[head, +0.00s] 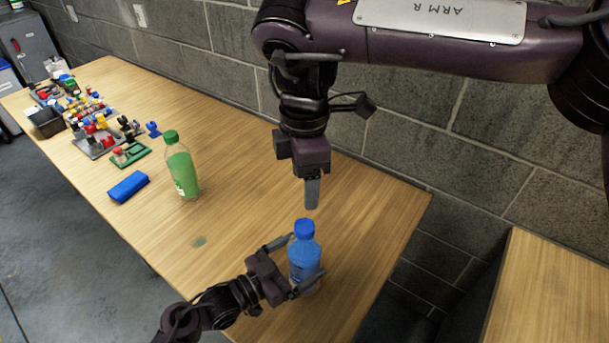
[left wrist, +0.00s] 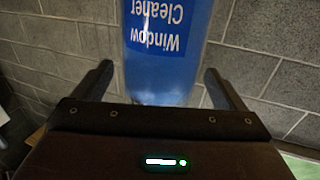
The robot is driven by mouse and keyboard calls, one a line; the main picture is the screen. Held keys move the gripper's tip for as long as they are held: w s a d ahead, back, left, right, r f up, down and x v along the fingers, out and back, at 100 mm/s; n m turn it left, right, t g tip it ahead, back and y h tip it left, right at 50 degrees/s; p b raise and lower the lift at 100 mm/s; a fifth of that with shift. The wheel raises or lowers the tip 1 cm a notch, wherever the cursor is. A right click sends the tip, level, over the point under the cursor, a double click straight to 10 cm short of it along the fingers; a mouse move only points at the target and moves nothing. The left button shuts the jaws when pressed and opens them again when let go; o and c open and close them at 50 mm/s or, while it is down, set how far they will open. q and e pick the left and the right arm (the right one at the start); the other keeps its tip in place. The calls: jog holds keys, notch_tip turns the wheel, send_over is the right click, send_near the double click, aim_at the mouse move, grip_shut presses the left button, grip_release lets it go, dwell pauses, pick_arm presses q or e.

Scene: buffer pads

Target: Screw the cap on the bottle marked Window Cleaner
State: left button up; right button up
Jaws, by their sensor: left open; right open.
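The blue bottle (head: 304,262) stands upright near the table's front right end, with a blue cap (head: 304,229) on its neck. Its label reads Window Cleaner, upside down, in the left wrist view (left wrist: 163,45). My left gripper (head: 292,266) is open, with one finger on each side of the bottle; in the left wrist view its fingers (left wrist: 160,88) stand apart from the bottle's sides. My right gripper (head: 312,193) is open and empty, pointing down just above the cap, without visible contact. How tightly the cap sits cannot be told.
A green bottle (head: 182,170) with a green cap stands farther left on the wooden table (head: 240,205). A block wall (head: 225,55) runs along the back. The table between the bottles is mostly clear.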

pick_arm(q)
jog(key=b+v, duration=0.1)
jog(key=v, duration=0.5)
jog(key=shift+s, duration=0.1)
dwell(0.3)
